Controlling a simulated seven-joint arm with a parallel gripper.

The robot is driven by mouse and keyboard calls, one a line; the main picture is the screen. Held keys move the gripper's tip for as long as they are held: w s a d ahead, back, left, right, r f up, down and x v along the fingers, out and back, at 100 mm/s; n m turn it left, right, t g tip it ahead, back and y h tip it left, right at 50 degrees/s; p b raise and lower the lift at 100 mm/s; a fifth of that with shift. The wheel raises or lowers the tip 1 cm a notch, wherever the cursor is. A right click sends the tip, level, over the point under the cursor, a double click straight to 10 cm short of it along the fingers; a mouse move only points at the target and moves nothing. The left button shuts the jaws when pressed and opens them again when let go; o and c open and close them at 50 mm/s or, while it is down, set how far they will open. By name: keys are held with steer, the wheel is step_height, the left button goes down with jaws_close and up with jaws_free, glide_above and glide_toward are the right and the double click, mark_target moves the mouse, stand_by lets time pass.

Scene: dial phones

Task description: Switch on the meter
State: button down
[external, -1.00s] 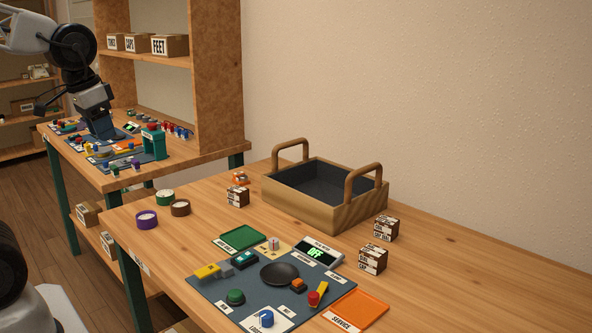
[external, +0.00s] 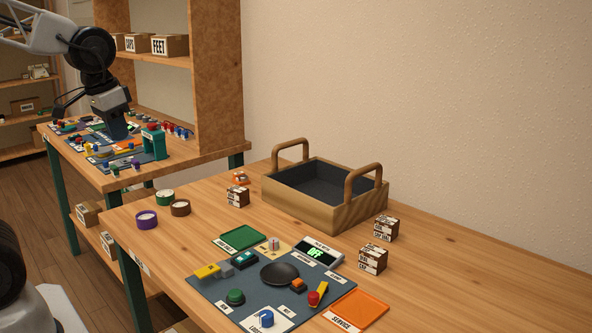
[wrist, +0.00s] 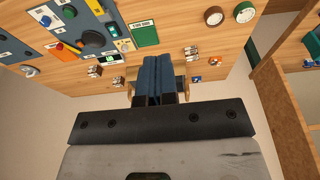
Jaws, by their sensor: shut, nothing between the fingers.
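The meter (external: 318,252) is a small box with a lit display reading OFF, at the back edge of the blue-grey panel (external: 205,287) on the near table. Its greenish display also shows in the wrist view (wrist: 112,60). On the panel are a blue knob (external: 266,318) on a white plate, a red and yellow lever (external: 317,294), a green button (external: 235,297) and a black disc (external: 280,274). My gripper (external: 116,133) is shut and empty, in the air well left of the meter. Its dark blue fingers show in the wrist view (wrist: 158,80).
A wooden crate (external: 348,217) with two handles stands behind the panel. Small boxes (external: 373,258) stand right of it. A green tray (external: 242,237) and an orange tray (external: 357,311) flank the panel. Tape-like rolls (external: 147,219) lie at left. The table's right side is clear.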

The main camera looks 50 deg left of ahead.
steer(key=w+d+f, duration=0.6)
steer(key=w+d, duration=0.2)
steer(key=w, duration=0.2)
glide_above(247, 253)
steer(key=s, duration=0.3)
steer(key=s+x, duration=0.1)
steer(key=x, duration=0.6)
steer(key=shift+s+d+f, duration=0.15)
steer(key=shift+s+f, duration=0.2)
steer(key=shift+f, duration=0.2)
steer(key=shift+f, duration=0.1)
steer(key=shift+s+x, duration=0.1)
steer(key=shift+x, duration=3.35)
steer(key=shift+s+x, duration=0.15)
steer(key=shift+x, duration=3.3)
